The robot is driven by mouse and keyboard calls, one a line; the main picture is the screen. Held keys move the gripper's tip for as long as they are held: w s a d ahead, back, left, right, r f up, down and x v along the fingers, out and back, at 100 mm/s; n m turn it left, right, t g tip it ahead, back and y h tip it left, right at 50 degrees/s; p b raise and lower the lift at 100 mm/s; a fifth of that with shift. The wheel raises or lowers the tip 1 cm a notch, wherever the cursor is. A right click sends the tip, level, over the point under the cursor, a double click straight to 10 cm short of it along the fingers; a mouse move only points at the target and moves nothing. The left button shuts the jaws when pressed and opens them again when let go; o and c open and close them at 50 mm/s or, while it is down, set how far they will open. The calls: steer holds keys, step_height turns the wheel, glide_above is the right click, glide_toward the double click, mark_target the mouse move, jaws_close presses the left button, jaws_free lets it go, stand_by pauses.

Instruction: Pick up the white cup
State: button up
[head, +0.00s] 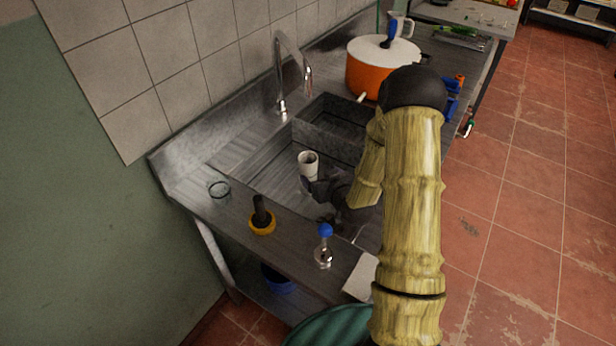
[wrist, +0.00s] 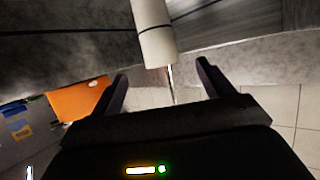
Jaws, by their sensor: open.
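The white cup (head: 308,165) stands in the sink basin, near the left part of it, with its open top showing in the head view. In the wrist view the cup (wrist: 155,35) is a pale cylinder with a dark band, at the top centre. My gripper (head: 316,187) is low at the sink, close beside the cup on its near side. In the wrist view my gripper (wrist: 162,72) is open, its two dark fingers apart. The cup's end shows between the fingertips in the picture, and nothing is gripped. I cannot tell whether a finger touches it.
The sink (head: 240,160) has a tap (head: 281,70) at its wall side. An orange pot (head: 365,75) with a white lid stands beyond it. A yellow-based dark item (head: 262,224) and a blue-topped item (head: 324,245) stand on the near counter, with a thin ring (head: 219,189) to their left.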

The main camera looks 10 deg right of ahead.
steer(key=p, duration=0.2)
glide_toward(305, 160)
steer(key=shift+x, duration=1.9)
steer(key=shift+f, duration=0.15)
steer(key=shift+p+x, duration=0.85)
steer(key=shift+x, duration=1.7)
